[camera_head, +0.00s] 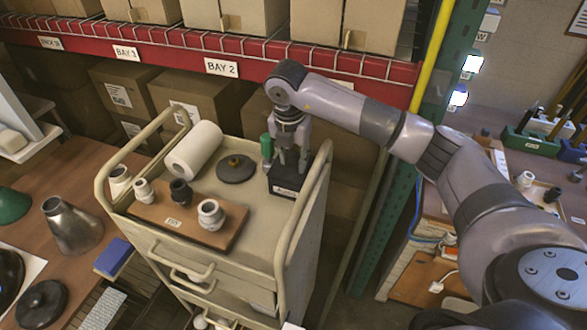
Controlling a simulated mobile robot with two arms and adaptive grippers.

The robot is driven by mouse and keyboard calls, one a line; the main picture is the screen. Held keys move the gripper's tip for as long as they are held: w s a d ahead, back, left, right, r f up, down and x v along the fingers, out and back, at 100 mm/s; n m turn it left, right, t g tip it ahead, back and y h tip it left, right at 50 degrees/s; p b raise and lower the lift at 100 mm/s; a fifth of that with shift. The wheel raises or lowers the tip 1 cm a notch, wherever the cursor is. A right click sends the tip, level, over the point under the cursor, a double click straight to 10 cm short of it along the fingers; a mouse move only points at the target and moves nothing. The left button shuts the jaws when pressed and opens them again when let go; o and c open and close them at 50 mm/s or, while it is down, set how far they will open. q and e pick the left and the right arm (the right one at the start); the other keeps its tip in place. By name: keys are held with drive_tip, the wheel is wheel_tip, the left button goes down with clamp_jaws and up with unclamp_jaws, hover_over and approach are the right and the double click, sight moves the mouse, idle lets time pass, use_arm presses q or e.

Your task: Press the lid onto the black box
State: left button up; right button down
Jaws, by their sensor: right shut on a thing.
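The black box (284,190) stands on the right part of the cart's top, with a small pale label on its front. My right gripper (290,164) points down over it, its fingers shut at the dark top of the box. The lid (309,174) seems to be the dark piece between the fingers and the box. It is small and partly hidden by the fingers, and I cannot tell whether it sits flush or tilted. My left gripper is out of view.
A green-topped bottle (267,147) stands close left of the gripper. A dark round disc (236,169), a paper roll (193,151) and a brown board (174,226) with several fittings share the cart (225,257). The cart's raised side rail (305,195) is close on the right.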

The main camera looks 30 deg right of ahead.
drive_tip(key=shift+f+b, duration=0.35)
drive_tip(key=shift+b, duration=0.05)
idle(0.7)
idle(0.3)
drive_tip(key=c, duration=1.1)
unclamp_jaws()
drive_tip(key=shift+o, duration=0.2)
